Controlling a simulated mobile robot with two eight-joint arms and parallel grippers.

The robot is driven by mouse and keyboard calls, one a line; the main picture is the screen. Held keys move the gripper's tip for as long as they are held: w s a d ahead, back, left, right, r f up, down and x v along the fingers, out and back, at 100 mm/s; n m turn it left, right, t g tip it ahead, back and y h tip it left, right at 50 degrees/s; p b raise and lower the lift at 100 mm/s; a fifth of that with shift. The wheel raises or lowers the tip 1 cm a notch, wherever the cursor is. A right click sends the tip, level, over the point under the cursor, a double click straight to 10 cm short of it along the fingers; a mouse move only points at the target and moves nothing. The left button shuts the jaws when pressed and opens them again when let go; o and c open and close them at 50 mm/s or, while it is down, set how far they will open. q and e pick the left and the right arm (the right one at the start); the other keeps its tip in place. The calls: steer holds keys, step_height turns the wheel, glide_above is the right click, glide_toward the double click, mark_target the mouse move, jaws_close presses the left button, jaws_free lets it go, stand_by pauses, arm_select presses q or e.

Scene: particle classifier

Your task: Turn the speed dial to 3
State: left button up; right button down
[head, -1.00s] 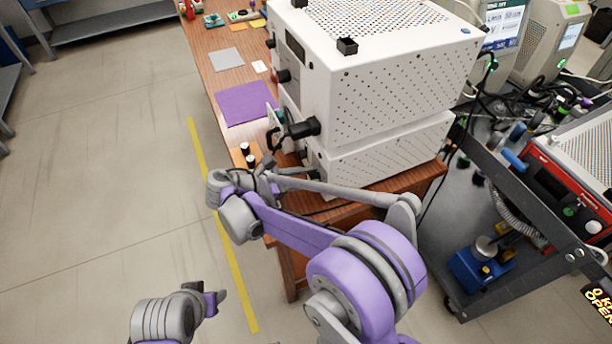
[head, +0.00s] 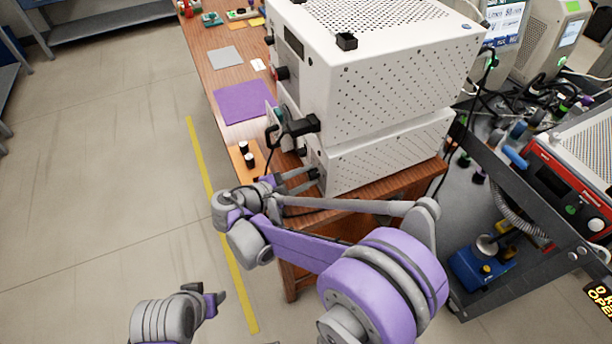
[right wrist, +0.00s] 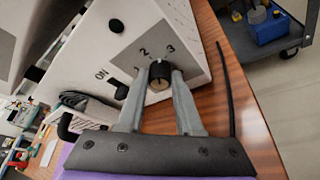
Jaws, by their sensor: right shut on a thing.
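The speed dial (right wrist: 159,75) is a black knob on the grey plate of a white panel in the right wrist view. Numerals 2 and 3 show around its upper side, and a partly hidden mark is at its left. A pale mark is at the knob's top edge; I cannot tell exactly which numeral it points to. My right gripper (right wrist: 157,82) has a finger on either side of the knob and is shut on it. In the head view, my right gripper (head: 312,181) reaches the lower white box (head: 390,155). My left gripper (head: 215,301) hangs over the floor; its jaws are unclear.
The larger perforated white box (head: 400,85) sits on top of the lower one. A black handle and cables stick out at its front. A purple mat (head: 243,102) lies on the wooden table (head: 222,75). A dark cart (head: 480,225) stands at right.

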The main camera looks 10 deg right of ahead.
stand_by(0.4)
steer(key=c, duration=0.6)
jaws_free()
arm_select(q)
steer(key=shift+a, duration=0.15)
